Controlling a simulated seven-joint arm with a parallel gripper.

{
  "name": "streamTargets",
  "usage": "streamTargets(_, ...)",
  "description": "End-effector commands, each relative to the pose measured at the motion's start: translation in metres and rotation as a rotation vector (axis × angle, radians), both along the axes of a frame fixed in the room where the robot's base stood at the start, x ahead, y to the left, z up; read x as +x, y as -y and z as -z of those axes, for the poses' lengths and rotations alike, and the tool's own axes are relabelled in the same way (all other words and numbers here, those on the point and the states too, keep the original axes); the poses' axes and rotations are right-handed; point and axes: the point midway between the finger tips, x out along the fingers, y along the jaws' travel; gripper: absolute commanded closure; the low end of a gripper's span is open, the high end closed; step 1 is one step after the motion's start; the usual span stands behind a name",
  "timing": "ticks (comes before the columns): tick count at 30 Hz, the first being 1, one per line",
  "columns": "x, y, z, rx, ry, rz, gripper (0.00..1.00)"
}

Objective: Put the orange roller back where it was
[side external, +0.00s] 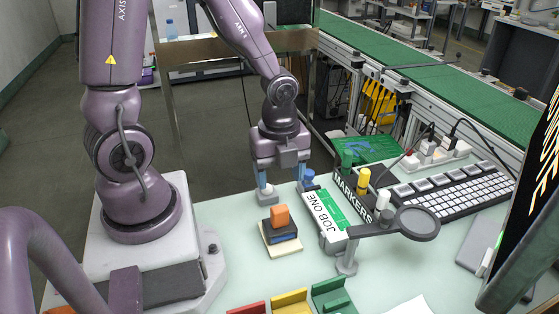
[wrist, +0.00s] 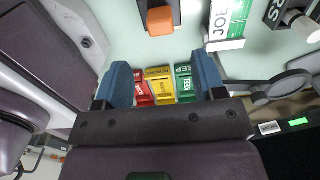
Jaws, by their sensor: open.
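The orange roller (side external: 280,215), a small orange block-like piece, lies on top of a stack with a dark blue piece (side external: 283,235) above a cream one (side external: 284,249). It also shows at the top of the wrist view (wrist: 160,21). My gripper (side external: 285,184) is open, with its blue fingers spread and nothing visible between them. It is above the table, behind the stack in the side view. In the wrist view, my gripper (wrist: 162,82) has the roller beyond its fingertips, not between them.
A JOB ONE box (side external: 326,217) and a MARKERS holder (side external: 350,193) stand right of the stack. A magnifier (side external: 408,223) reaches over the table. Red (side external: 247,308), yellow (side external: 290,302) and green (side external: 331,296) trays line the front. A small grey-white object (side external: 268,198) is below one finger.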

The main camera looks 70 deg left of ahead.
Motion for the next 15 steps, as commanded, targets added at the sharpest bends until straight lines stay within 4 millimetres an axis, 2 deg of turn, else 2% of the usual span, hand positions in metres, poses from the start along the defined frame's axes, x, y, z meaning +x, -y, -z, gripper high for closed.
streamTargets(3,0.001,-0.001,-0.016,0.003,0.004,-0.001,0.36)
streamTargets(10,0.001,0.0,-0.035,0.011,0.021,-0.053,0.36)
streamTargets(13,0.002,0.0,-0.056,0.031,0.077,-0.213,0.36)
streamTargets(15,0.001,0.002,-0.077,0.034,0.141,-0.387,0.36)
